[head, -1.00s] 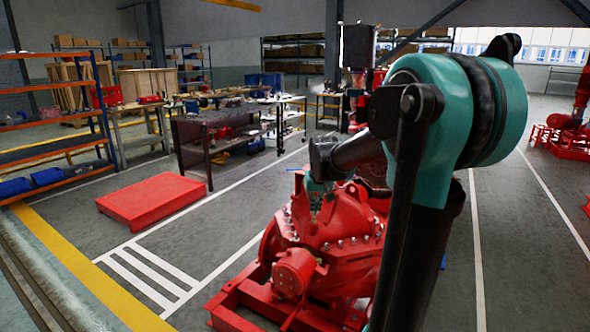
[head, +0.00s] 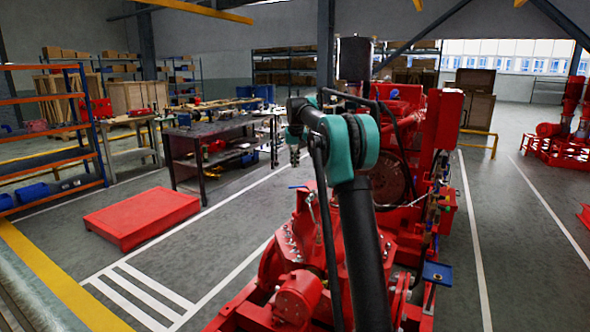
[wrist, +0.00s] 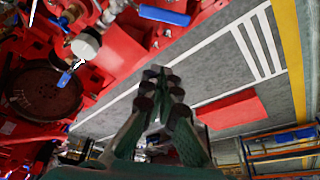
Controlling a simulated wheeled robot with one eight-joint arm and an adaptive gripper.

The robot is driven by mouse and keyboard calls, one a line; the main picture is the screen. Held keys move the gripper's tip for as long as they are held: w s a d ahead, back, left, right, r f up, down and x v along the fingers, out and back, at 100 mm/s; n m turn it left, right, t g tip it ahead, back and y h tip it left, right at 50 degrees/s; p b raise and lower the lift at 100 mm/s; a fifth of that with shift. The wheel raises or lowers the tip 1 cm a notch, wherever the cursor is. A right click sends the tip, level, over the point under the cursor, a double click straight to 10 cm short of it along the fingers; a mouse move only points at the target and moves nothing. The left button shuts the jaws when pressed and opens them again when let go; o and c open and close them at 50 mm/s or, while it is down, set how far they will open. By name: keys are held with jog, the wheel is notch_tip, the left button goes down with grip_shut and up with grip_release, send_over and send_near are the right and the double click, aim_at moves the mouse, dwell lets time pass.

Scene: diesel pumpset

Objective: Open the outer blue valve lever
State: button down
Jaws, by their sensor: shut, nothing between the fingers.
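In the wrist view, a blue lever handle (wrist: 164,15) lies near the red machine's edge at the top. A smaller blue handle (wrist: 64,79) is at left, below a pale round part. In the head view, a small blue lever (head: 298,187) sits above the red pump casing. I cannot tell for sure which of these is the outer valve lever. My gripper (wrist: 160,78) is shut and empty in the wrist view, apart from the blue handles. In the head view it (head: 294,157) hangs small and dark, left of my teal arm joint.
The red diesel pumpset (head: 290,297) fills the centre, partly hidden by my arm. A blue plate (head: 437,272) sticks out on its right. A low red platform (head: 142,217) and a dark workbench (head: 190,165) stand left. Floor between platform and pumpset is clear.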

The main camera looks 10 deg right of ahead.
aim_at(302, 186)
notch_tip(302, 186, down, 8)
jog(key=s, duration=0.1)
jog(key=shift+s, duration=0.15)
dwell(0.5)
jog(key=shift+s+n, duration=0.45)
jog(key=shift+n, duration=0.15)
jog(key=shift+s+d+n+g+y, duration=0.15)
jog(key=shift+s+d+n+y, duration=0.25)
jog(key=shift+s+n, duration=0.75)
jog(key=shift+s+d+n+g+y, duration=0.2)
jog(key=shift+s+n+y, duration=0.25)
jog(key=shift+s+n, duration=0.65)
jog(key=shift+s+d+n+g+y, duration=0.15)
jog(key=shift+s+d+n+y, duration=0.45)
jog(key=shift+n, duration=0.85)
jog(key=shift+s+a, duration=0.2)
jog(key=shift+s, duration=0.05)
